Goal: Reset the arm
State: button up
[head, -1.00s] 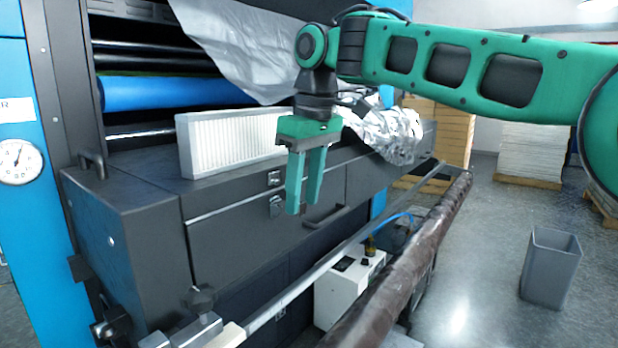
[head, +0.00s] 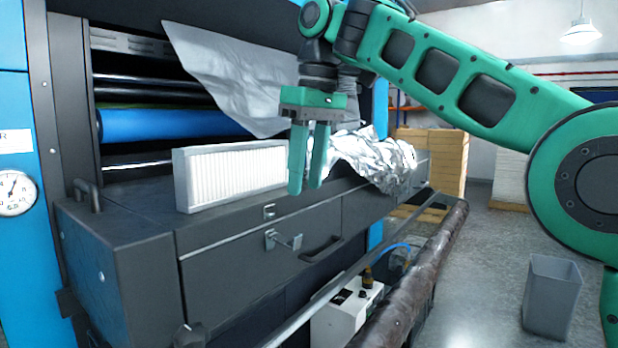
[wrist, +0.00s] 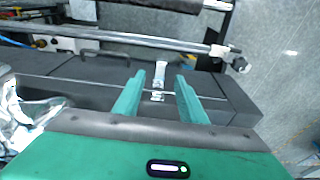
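My green gripper (head: 306,190) hangs with its fingers pointing down, in front of and above the dark machine box. It also shows in the wrist view (wrist: 160,90), where the two fingers are apart with nothing between them. A metal latch (head: 270,240) sits on the box's front face below the gripper, with a lever sticking out to the right. In the wrist view the latch (wrist: 159,78) shows in the gap between the fingers, beyond them. The fingers look clear of the latch in the head view. My arm reaches in from the right.
A white pleated filter (head: 232,175) stands on the dark box (head: 120,245), left of the gripper. Crumpled silver film (head: 375,160) lies right behind it. A long brown roller (head: 420,285) runs in front. A grey bin (head: 552,298) stands on open floor at right.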

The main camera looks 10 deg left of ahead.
jog(key=d+f+m, duration=0.3)
jog(key=d+f, duration=0.1)
jog(key=d, duration=0.8)
jog(key=d+f+m+h, duration=0.1)
jog(key=d+f+m, duration=0.35)
jog(key=d, duration=0.65)
jog(key=d+f+m, duration=0.3)
jog(key=d+f, duration=0.2)
jog(key=d, duration=0.7)
jog(key=s+d+f+m, duration=0.3)
jog(key=s+d+f, duration=0.2)
jog(key=s+d, duration=0.15)
jog(key=s+d+f+m, duration=0.2)
jog(key=s+d+f, duration=0.3)
jog(key=d, duration=0.3)
jog(key=s+d+f+m, duration=0.2)
jog(key=s+f, duration=0.3)
jog(key=s, duration=0.2)
jog(key=s+d+f+m, duration=0.2)
jog(key=s+d+f, duration=0.1)
jog(key=s+f, duration=0.3)
jog(key=shift+s+d+g, duration=0.3)
jog(key=shift+s+d, duration=0.05)
jog(key=shift+s, duration=0.45)
